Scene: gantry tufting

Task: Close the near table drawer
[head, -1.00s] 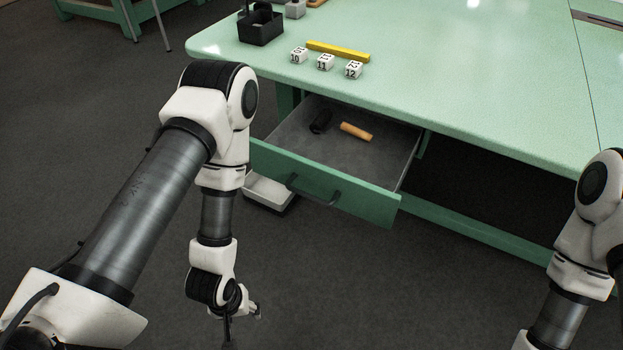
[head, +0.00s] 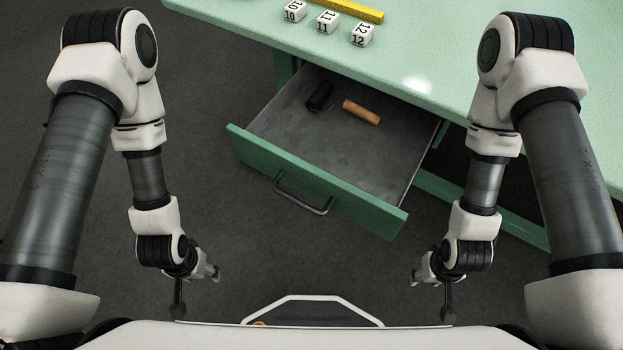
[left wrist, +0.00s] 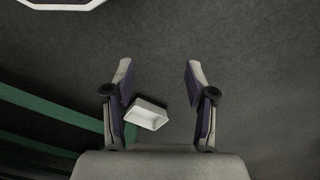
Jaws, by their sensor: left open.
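The near table drawer (head: 340,160) is pulled well out from under the green table. Its green front (head: 350,205) carries a dark bar handle (head: 303,198). A black object (head: 320,97) and an orange-brown cylinder (head: 361,112) lie inside the grey tray. My left gripper (head: 196,289) hangs left of and nearer than the drawer front, apart from it. It shows open and empty in the left wrist view (left wrist: 158,75). My right gripper (head: 430,293) hangs nearer than the drawer's right front corner, with its fingers apart and empty.
Numbered white blocks (head: 327,21) and a yellow bar (head: 340,9) rest on the green tabletop (head: 450,60). A white bin (left wrist: 148,115) stands on the floor in the left wrist view. Open floor lies in front of the drawer.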

